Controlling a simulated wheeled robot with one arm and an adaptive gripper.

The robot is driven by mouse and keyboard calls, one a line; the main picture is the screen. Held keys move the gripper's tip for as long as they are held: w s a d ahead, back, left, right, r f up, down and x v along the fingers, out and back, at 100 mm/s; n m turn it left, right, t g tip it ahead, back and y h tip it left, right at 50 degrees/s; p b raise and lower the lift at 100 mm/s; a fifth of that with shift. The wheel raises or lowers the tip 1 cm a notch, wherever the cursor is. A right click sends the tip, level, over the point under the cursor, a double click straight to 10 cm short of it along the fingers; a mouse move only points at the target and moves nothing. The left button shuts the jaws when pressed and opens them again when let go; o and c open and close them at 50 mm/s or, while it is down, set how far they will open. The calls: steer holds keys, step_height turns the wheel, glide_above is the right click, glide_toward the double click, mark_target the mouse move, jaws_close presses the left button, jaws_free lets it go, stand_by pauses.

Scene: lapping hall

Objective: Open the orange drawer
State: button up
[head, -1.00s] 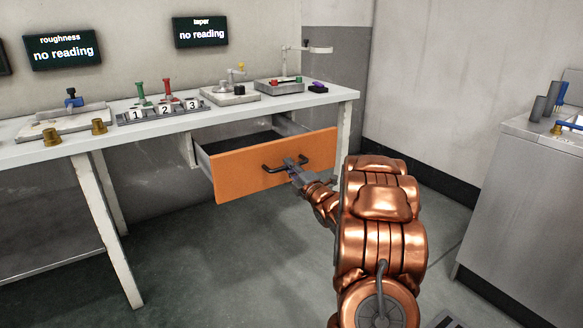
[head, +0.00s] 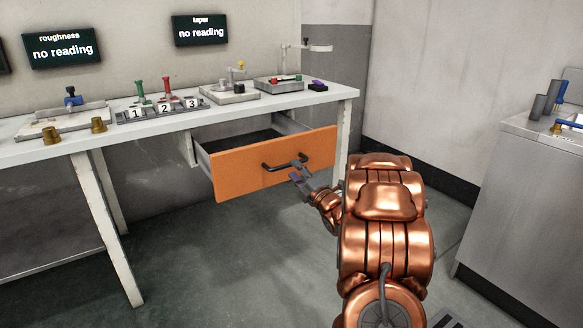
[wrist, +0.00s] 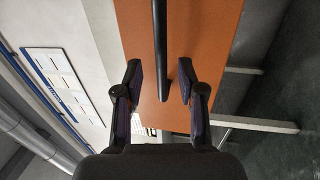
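The orange drawer (head: 240,171) stands pulled out under the workbench, with its open inside visible behind the front panel. Its dark bar handle (head: 284,163) is on the front. In the wrist view the orange front (wrist: 205,45) and the handle (wrist: 160,60) are ahead of my gripper. My gripper (wrist: 160,82) is open, with its two fingers apart on either side of the handle's line. In the head view my gripper (head: 297,174) is just in front of the handle, slightly apart from it and holding nothing.
The workbench (head: 45,152) carries a rack with numbered blocks (head: 165,109), brass pieces (head: 99,126) and instruments. A grey cabinet (head: 515,190) stands at the right. The floor (head: 230,260) in front of the drawer is clear.

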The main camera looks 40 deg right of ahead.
steer(key=v, duration=0.8)
stand_by(0.4)
steer(key=s+a+r+m+g+h+p, duration=0.1)
steer(key=a+r+m+g+h+p, duration=0.1)
steer(key=a+r+m+g+p, duration=0.45)
steer(key=s+a+r+m+g+h+p, duration=0.1)
steer(key=r+m+g+h+p, duration=0.2)
steer(key=r+p, duration=0.75)
steer(key=s+a+r+m+g+y+p, duration=0.2)
steer(key=s+a+r+g+p, duration=0.2)
steer(key=s+a, duration=0.5)
steer(key=s+a+r+m+g+y+p, duration=0.2)
steer(key=s+a+r+p, duration=0.4)
steer(key=s+a+p, duration=0.3)
steer(key=s+a+r+m+g+y+p, duration=0.2)
steer(key=s+a+r+g+p, duration=0.3)
steer(key=s+a, duration=0.5)
steer(key=s+m+g+p, duration=0.1)
steer(key=s+p, duration=0.1)
steer(key=s, duration=0.2)
steer(key=shift+s+a+r+y, duration=0.15)
steer(key=shift+s+r+y, duration=0.15)
steer(key=shift+r+y, duration=0.1)
